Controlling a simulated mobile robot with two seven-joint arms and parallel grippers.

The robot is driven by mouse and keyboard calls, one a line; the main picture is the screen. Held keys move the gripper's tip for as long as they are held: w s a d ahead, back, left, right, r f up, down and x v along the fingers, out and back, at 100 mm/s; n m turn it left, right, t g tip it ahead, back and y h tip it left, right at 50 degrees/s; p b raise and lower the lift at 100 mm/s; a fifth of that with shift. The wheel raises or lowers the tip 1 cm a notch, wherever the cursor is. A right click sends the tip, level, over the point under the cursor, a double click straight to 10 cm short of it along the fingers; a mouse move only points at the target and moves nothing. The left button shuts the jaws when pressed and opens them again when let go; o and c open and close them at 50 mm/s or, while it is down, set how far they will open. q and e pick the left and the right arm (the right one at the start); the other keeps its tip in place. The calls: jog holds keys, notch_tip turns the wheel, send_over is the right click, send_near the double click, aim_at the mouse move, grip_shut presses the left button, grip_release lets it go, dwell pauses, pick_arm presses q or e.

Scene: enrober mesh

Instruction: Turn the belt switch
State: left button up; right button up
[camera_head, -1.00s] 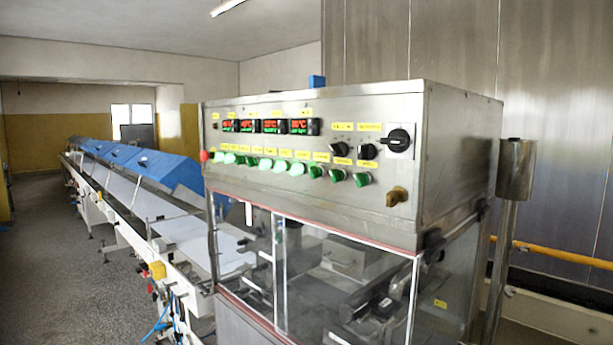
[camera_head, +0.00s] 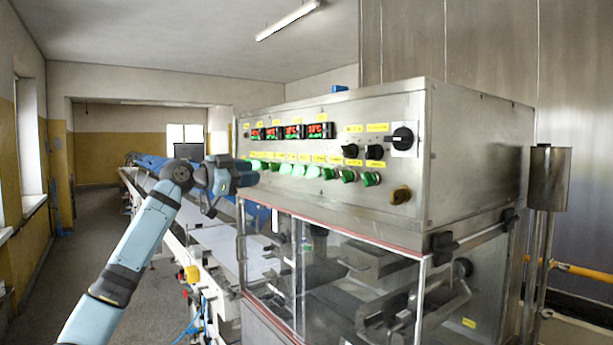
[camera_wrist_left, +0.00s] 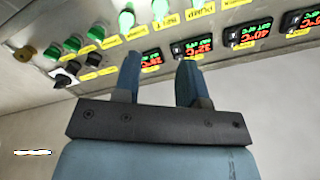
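The control panel (camera_head: 340,130) on the steel cabinet carries two small black knobs (camera_head: 375,152), a larger black rotary switch (camera_head: 402,138) on a light plate and a brass-coloured knob (camera_head: 400,195). My left gripper (camera_head: 250,178) is raised in front of the panel's left end, left of these knobs. In the left wrist view its two fingers (camera_wrist_left: 160,72) stand apart with nothing between them. That view also shows the panel tilted, with black knobs (camera_wrist_left: 93,59) at the left. My right gripper is not in view.
Several green buttons (camera_head: 329,173) and red-green displays (camera_head: 293,132) fill the panel's left and middle. Clear guards (camera_head: 345,270) lie below it. A conveyor (camera_head: 225,240) runs back on the left. A steel post (camera_head: 549,180) stands at the right.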

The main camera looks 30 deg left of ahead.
aim_at(294, 171)
pick_arm(q)
jog(key=p+x, duration=0.4)
jog(key=x, duration=0.9)
jog(key=shift+w+d+f, duration=0.1)
jog(key=shift+w, duration=0.2)
jog(key=shift+c, duration=0.4)
jog(key=c, duration=0.6)
